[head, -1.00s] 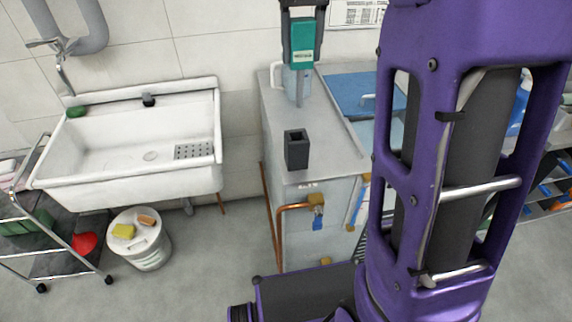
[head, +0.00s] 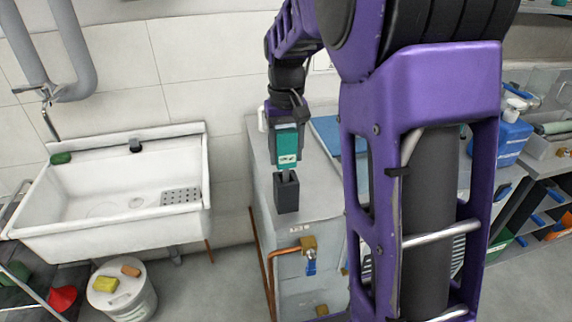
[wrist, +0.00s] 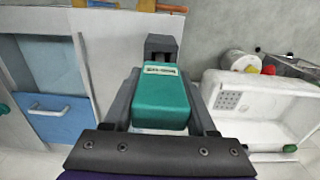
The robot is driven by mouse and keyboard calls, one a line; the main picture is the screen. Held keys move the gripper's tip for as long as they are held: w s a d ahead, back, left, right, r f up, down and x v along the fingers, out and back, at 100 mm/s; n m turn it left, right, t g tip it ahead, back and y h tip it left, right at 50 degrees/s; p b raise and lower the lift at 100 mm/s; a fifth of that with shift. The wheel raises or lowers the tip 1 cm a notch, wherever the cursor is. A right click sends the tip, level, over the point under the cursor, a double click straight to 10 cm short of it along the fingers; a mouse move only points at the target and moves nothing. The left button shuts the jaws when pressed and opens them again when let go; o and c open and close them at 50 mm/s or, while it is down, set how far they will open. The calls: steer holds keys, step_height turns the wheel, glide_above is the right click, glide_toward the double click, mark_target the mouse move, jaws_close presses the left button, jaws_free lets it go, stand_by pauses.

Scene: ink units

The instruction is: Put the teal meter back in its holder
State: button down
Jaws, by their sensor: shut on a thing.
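The teal meter (head: 287,148) is held upright in my gripper (head: 286,140), with its grey probe pointing down. The dark grey holder (head: 286,193) is an open-topped block on the light grey cabinet top (head: 262,160). In the head view the probe's lower end meets the holder's top opening; I cannot tell how deep it is. In the wrist view the meter (wrist: 160,100) sits between the two fingers of my gripper (wrist: 165,105), and the holder (wrist: 161,46) shows just beyond it.
A white sink (head: 110,190) stands left of the cabinet, with a white bucket (head: 125,298) below it. Copper pipe and a brass valve (head: 308,243) are on the cabinet front. A blue panel (head: 325,130) lies behind, to the right. A blue container (head: 513,142) stands at far right.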

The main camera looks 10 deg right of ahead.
mark_target(286, 164)
steer(key=shift+f, duration=1.7)
steer(key=shift+c, duration=1)
jaws_free()
step_height(286, 164, up, 12)
steer(key=shift+r+p, duration=0.1)
steer(key=shift+p, duration=0.75)
